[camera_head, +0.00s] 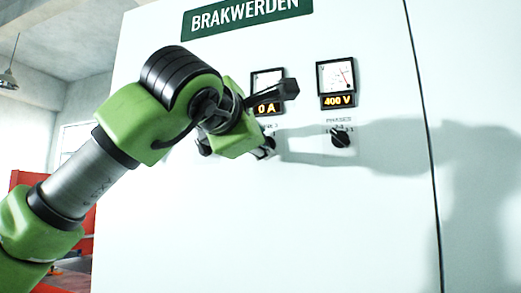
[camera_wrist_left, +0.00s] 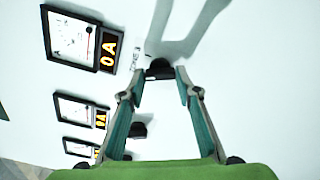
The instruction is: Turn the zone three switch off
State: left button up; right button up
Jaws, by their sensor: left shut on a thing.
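My left gripper (camera_head: 266,149) is at the front of a white cabinet, below a meter (camera_head: 267,92) whose display reads 0 A. In the left wrist view its fingertips (camera_wrist_left: 159,77) are on either side of a dark rotary switch (camera_wrist_left: 159,68), shut on it. The switch is beside the nearest 0 A meter (camera_wrist_left: 74,38). In the head view the gripper mostly hides this switch, and the label above it is only partly legible, perhaps ending in 3. The exact knob position cannot be told. My right gripper is not in view.
A phases switch (camera_head: 341,139) sits to the right, below a 400 V meter (camera_head: 336,84). Another dark knob (camera_head: 204,148) shows partly behind my arm; a neighbouring knob (camera_wrist_left: 138,130) appears in the wrist view. The cabinet front (camera_head: 250,230) below is clear.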

pick_arm(q)
jog(key=shift+f+n+b, duration=0.1)
jog(key=shift+n+b, duration=0.2)
jog(key=shift+n, duration=0.3)
jog(key=o, duration=1.1)
jog(key=v, duration=1.2)
